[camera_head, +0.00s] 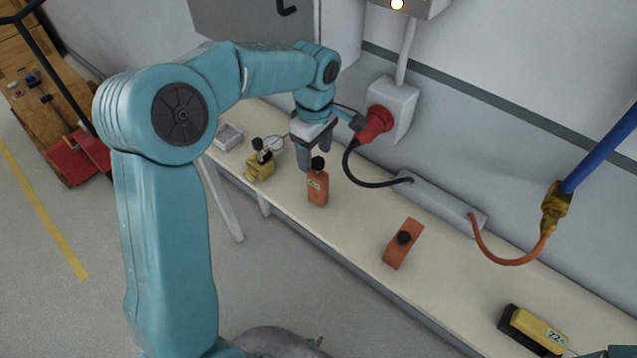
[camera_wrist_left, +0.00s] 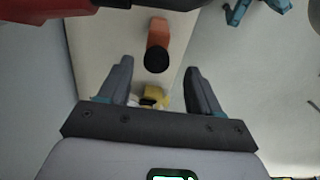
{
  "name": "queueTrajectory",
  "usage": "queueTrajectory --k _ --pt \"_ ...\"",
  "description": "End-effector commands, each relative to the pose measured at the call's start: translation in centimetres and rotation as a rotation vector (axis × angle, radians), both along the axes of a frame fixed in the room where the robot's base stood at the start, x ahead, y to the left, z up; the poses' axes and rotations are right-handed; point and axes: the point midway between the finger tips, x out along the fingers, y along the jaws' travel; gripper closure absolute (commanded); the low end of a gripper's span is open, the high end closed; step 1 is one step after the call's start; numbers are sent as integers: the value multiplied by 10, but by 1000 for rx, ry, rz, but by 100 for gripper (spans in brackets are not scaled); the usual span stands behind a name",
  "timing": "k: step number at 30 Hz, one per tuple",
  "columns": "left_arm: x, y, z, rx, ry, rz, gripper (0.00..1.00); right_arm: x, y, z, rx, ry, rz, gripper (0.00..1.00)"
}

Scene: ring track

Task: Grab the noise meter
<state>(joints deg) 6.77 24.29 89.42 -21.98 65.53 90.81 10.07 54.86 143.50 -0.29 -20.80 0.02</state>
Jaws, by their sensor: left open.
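Two orange handheld meters with black ball tips are on the long bench. One stands upright (camera_head: 318,187); the other (camera_head: 404,243) lies or leans farther right. A yellow meter (camera_head: 259,170) with a black ball stands left of the upright one. I cannot tell by label which is the noise meter. My left gripper (camera_head: 315,155) is open and empty, pointing down just behind the upright orange meter. In the left wrist view an orange meter (camera_wrist_left: 159,32) with its black ball shows ahead, between the open fingers (camera_wrist_left: 158,72).
A yellow and black device (camera_head: 538,330) lies at the bench's right end. A small grey tray (camera_head: 229,136) is at the far left. A red plug (camera_head: 377,124) with a black cable and a grey bar (camera_head: 440,200) sit along the wall. A blue pole (camera_head: 600,150) hangs at right.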

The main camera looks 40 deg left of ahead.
Motion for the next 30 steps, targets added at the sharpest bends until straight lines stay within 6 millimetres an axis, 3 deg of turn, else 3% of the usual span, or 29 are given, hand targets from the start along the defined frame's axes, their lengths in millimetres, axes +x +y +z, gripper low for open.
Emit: queueTrajectory --k 7,15,23,29,30 --pt "3 -1 -21 -1 3 -1 36 0 0 4 0 0 0 57" --pt "9 -3 -60 -1 2 0 36 0 0 11 0 0 0 57" --pt "9 -3 -64 0 -1 0 36 0 0 10 0 0 0 57" --pt "9 -3 -64 0 -1 0 98 0 0 10 0 0 0 57" --pt "9 -3 -64 0 -1 0 100 0 0 10 0 0 0 57"
